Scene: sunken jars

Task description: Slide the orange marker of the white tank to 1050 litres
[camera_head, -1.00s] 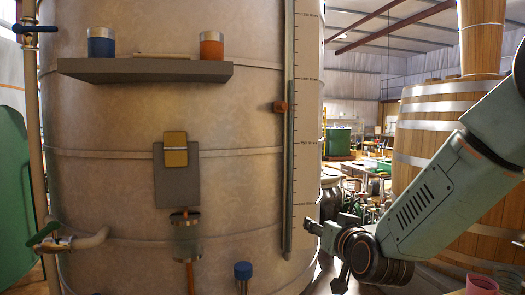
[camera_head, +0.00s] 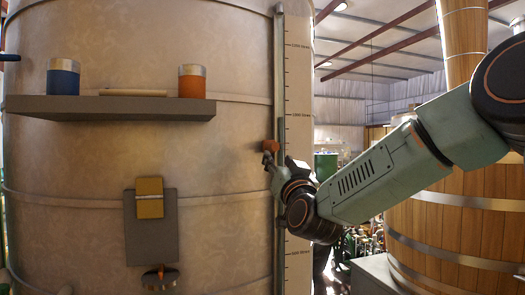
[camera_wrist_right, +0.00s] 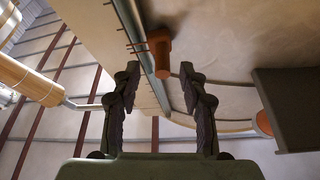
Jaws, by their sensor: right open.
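The orange marker (camera_head: 271,146) sits on the vertical rail (camera_head: 279,90) of the pale tank (camera_head: 90,180), beside the litre scale (camera_head: 298,80). It stands between the 1000 litres label and the lower, partly hidden labels. My right gripper (camera_head: 268,160) is at the rail, just below the marker. In the right wrist view, the marker (camera_wrist_right: 160,52) appears just beyond the open fingertips (camera_wrist_right: 160,72), in line with the gap between them. The fingers look apart from it. My left gripper is not in view.
A grey shelf (camera_head: 110,108) on the tank carries a blue jar (camera_head: 63,78), an orange jar (camera_head: 192,84) and a pale flat piece. A grey bracket with a yellow block (camera_head: 149,198) is below. A wooden vat (camera_head: 450,230) stands at the right, behind my right arm.

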